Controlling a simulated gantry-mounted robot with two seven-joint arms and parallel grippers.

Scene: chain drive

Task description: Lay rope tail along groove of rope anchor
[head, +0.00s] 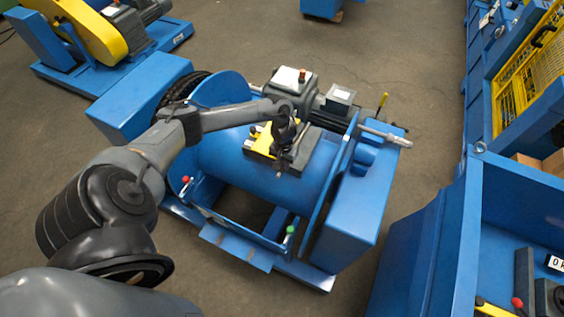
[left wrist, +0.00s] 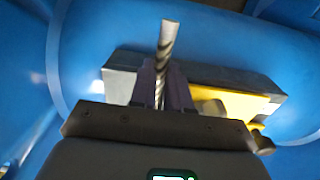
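The blue drum (head: 222,154) lies across the middle of the head view. The rope anchor (head: 262,139), a block with yellow and grey parts, sits on top of the drum. It also shows in the left wrist view as a grey and yellow block (left wrist: 240,103). My left gripper (head: 284,160) reaches down over the anchor. In the left wrist view its fingers (left wrist: 161,88) close around the twisted grey rope tail (left wrist: 167,42), which sticks out past them over the anchor. I cannot tell whether the rope touches the groove, which is hidden. My right gripper is out of view.
The blue winch frame (head: 360,195) surrounds the drum, with a grey motor and gearbox (head: 285,88) behind it. A red-knobbed lever (head: 186,180) and a green-knobbed lever (head: 290,230) stand at the near side. Blue cabinets (head: 420,250) stand at the right. Floor lies clear between.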

